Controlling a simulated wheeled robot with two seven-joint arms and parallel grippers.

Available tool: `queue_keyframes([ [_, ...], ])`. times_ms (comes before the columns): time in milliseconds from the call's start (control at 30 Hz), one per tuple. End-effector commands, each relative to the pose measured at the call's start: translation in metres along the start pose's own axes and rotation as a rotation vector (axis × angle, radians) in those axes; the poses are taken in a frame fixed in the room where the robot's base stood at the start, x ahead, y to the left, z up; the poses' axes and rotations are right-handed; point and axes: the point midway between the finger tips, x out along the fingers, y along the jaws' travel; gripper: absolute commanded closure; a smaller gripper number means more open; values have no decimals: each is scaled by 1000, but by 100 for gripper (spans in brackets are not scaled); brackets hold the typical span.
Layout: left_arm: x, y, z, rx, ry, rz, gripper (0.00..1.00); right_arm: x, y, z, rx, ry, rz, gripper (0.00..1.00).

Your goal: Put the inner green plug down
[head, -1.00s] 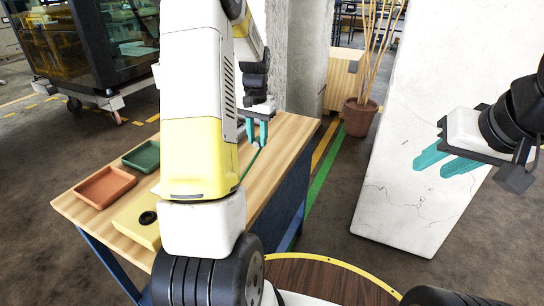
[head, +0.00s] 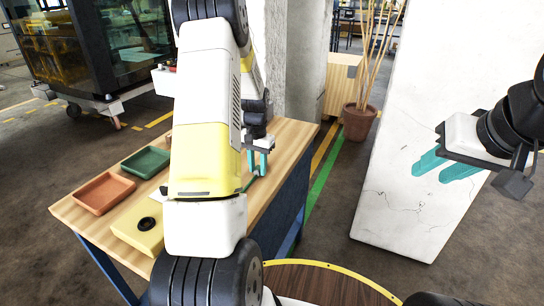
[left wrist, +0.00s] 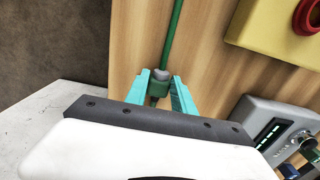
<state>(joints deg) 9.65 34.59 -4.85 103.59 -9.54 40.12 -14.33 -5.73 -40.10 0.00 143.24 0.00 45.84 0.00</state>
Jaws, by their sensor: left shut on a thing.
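My left gripper (head: 257,166) is over the right part of the wooden table (head: 285,140), fingers pointing down. In the left wrist view its teal fingers (left wrist: 160,88) are shut on the green plug (left wrist: 158,89), which has a grey part between the fingertips. A green cable (left wrist: 173,38) runs from the plug across the wood. I cannot tell whether the plug touches the tabletop. In the head view the plug is too small to make out clearly. My right gripper (head: 446,166) is open and empty at the right, in front of a pale slab.
A green tray (head: 146,161), a terracotta tray (head: 104,192) and a yellow box (head: 138,230) with a black ring stand on the table's left part. The left wrist view shows a yellow box with a red ring (left wrist: 308,16) and a grey device (left wrist: 262,118). My left arm hides the table's middle.

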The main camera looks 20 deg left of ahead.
Motion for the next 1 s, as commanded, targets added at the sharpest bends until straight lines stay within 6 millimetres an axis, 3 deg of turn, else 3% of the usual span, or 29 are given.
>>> queue_keyframes([
  [33,0,0,0,0,0,0,68,0,0,0,0,0,0,64],
  [133,0,0,0,0,0,0,49,0,0,0,0,0,0,64],
  [533,3,0,0,0,1,0,48,0,0,0,0,0,0,64],
  [1000,-69,-1,-3,2,2,-1,48,0,0,0,0,0,0,64],
])
